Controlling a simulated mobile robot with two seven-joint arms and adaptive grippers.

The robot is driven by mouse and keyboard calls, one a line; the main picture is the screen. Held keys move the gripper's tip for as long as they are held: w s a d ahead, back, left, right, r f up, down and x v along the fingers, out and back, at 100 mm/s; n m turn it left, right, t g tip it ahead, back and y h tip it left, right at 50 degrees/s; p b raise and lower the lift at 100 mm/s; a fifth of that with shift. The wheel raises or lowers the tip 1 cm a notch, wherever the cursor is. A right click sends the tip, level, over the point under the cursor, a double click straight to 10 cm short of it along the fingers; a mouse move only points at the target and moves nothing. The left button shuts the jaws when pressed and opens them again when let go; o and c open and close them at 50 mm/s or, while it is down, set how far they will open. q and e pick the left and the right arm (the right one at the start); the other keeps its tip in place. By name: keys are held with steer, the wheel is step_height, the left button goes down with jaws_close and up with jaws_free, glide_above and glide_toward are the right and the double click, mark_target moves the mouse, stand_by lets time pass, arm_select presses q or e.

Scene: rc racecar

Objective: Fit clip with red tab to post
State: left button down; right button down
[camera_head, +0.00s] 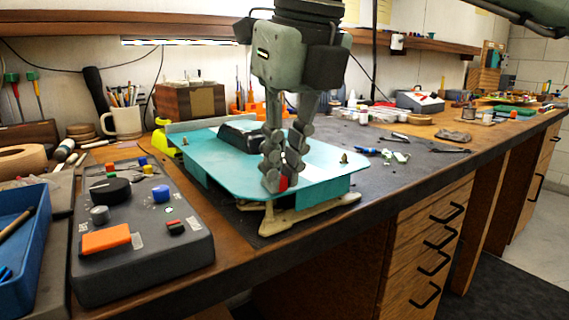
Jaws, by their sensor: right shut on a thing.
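My right gripper (281,176) comes down from the top centre, its fingers closed low over the front corner of the teal racecar body (318,178). A small red tab (283,184) shows between the fingertips; the rest of the clip is hidden by them. A small brass-coloured post (344,158) stands on the teal body to the right of the gripper. Any post directly under the fingertips is hidden, so I cannot tell whether the clip touches one. My left gripper is not in view.
The body rests on a pale stand (300,215) near the bench's front edge. A dark grey control box (140,240) with coloured knobs is at left, beside a blue tray (25,225). Small parts (385,154) lie to the right. The dark mat (420,165) has free room.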

steer(key=shift+w+a, duration=0.2)
steer(key=shift+w, duration=0.1)
stand_by(0.4)
steer(key=c, duration=1.5)
jaws_free()
steer(key=v, duration=1.2)
